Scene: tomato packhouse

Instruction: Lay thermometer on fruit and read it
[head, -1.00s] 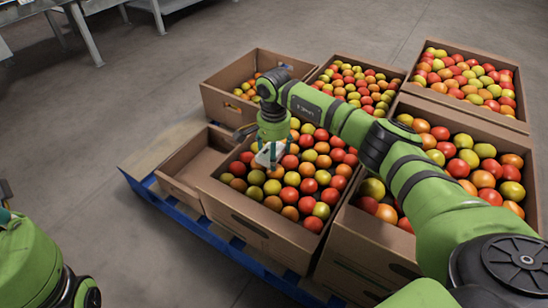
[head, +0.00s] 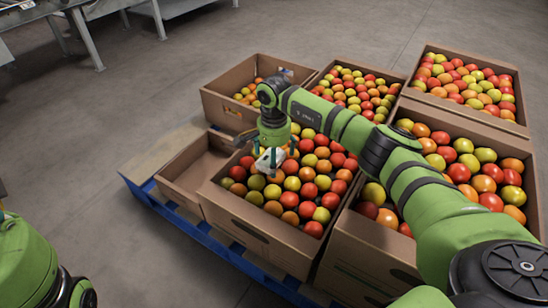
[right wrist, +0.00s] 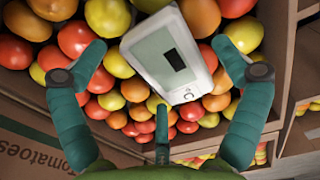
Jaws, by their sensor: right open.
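The thermometer is a white, boxy device with a grey face and a small dark display (right wrist: 174,60). It lies tilted on the tomatoes in the front middle crate (head: 250,222), and shows small in the head view (head: 267,160). No reading is legible on the display. My right gripper (right wrist: 160,46) is open above it, with its green fingers spread on both sides, apart from it. Red, orange and yellow tomatoes (right wrist: 113,63) surround the device. My left gripper is out of view.
Full tomato crates stand behind (head: 358,92), at right (head: 372,235) and far right (head: 470,85). A nearly empty low box (head: 180,180) sits at left on the blue pallet (head: 195,222). A partly filled box (head: 228,108) stands behind it.

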